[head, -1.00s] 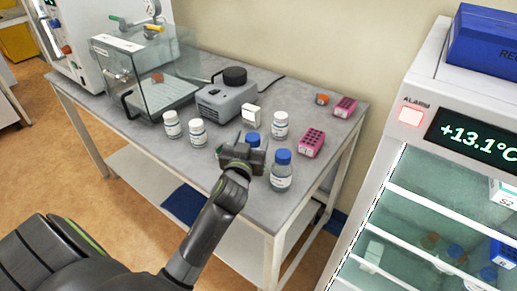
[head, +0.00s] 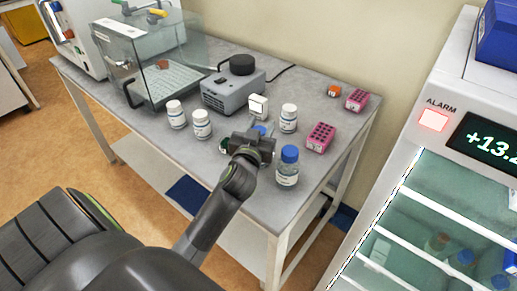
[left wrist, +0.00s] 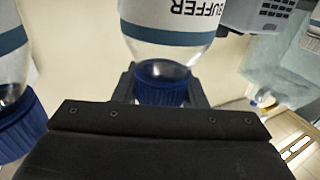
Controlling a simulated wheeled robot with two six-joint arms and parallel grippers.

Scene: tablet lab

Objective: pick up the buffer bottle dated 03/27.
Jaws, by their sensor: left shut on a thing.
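My left gripper (head: 262,138) is over the work table and shut on the blue cap (left wrist: 162,84) of a clear bottle. In the left wrist view this bottle (left wrist: 168,48) appears upside down, with part of a "BUFFER" label showing. In the head view my gripper hides most of it; only some blue cap (head: 260,129) shows. Whether its base touches the table is hidden. A second blue-capped bottle (head: 288,170) stands just right of the gripper, and its cap also shows at the left wrist view's left edge (left wrist: 20,130). I cannot read a date on either bottle.
White-capped bottles stand left (head: 202,125) and behind (head: 288,118) the gripper. A small white box (head: 259,106), a grey device (head: 232,94) and a pink rack (head: 320,138) are near. A glass enclosure (head: 150,65) stands further left. The fridge (head: 400,225) is at right.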

